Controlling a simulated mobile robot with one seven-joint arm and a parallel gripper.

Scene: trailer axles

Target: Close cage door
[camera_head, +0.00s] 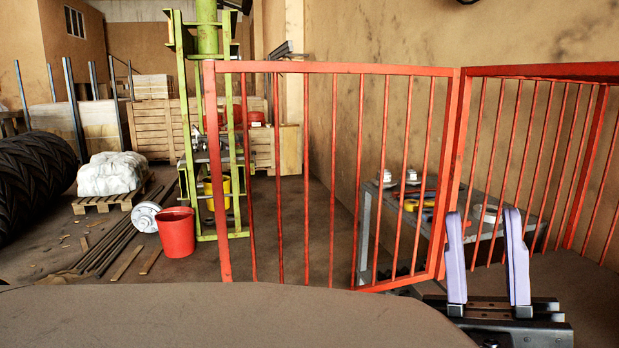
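The red barred cage door (333,181) stands open, swung out to the left from its hinge side at the red corner post (454,172). Its free edge is the upright at the far left of the door. The rest of the red cage (542,166) runs from that post to the right, with a thick top rail. My gripper (488,258) is at the lower right, in front of the cage bars and right of the door's hinge side. Its two pale lilac fingers point up and are wide apart, with nothing between them. It appears apart from the door.
A metal table (370,222) with small parts and tools stands behind the door. A green press frame (207,120), a red bucket (177,232) and long bars on the floor are at the left. A white sack on a pallet (110,174) and large tyres (35,180) lie farther left.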

